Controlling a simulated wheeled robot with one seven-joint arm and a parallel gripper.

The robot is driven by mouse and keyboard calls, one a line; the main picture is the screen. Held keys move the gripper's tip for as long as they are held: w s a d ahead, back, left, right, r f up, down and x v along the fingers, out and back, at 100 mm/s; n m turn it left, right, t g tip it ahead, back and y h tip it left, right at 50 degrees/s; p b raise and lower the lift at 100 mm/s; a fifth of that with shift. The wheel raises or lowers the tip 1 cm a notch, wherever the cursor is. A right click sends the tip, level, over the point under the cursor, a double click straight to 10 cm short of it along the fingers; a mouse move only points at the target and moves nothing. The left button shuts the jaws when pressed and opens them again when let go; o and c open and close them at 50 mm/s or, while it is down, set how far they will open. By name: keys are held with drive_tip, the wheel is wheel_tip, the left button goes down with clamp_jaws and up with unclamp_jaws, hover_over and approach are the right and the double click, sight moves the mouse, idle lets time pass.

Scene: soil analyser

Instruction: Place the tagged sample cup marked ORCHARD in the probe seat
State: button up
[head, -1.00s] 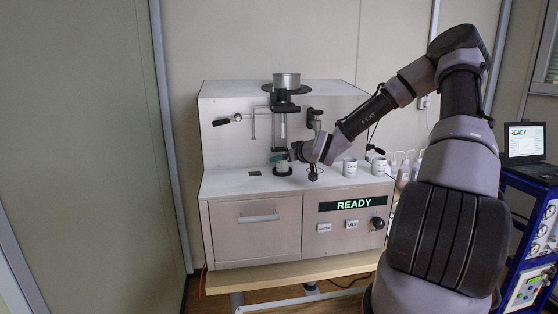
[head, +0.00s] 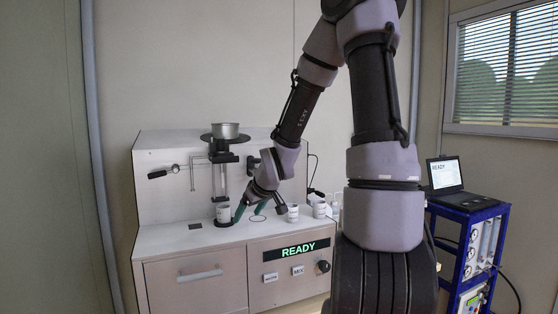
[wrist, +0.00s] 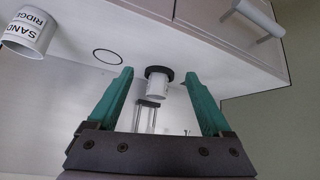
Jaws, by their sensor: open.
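A white tagged cup (head: 223,212) stands upright in the black round probe seat (head: 224,224), below the probe column. Its tag is too small to read. In the wrist view the cup (wrist: 158,87) shows beyond my fingertips, in the black seat ring (wrist: 159,72). My gripper (head: 250,210) is open and empty, just right of the cup, its green fingers apart from it. In the wrist view my gripper (wrist: 160,82) frames the cup from a distance. A cup tagged SAND RIDGE (wrist: 27,32) stands at the upper left there.
Two white cups, one nearer (head: 293,213) and one farther right (head: 319,210), stand on the analyser deck. A bare dark ring mark (wrist: 107,56) lies between them and the seat. The probe column (head: 219,180) and a side lever (head: 164,172) rise behind. The display (head: 297,251) reads READY.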

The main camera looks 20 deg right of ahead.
drive_tip(key=s+d+r+m, duration=0.1)
drive_tip(key=s+r+m, duration=0.7)
drive_tip(key=s+r, duration=1.2)
drive_tip(key=s, duration=0.3)
drive_tip(key=shift+r+g, duration=0.15)
drive_tip(key=shift+g, duration=0.25)
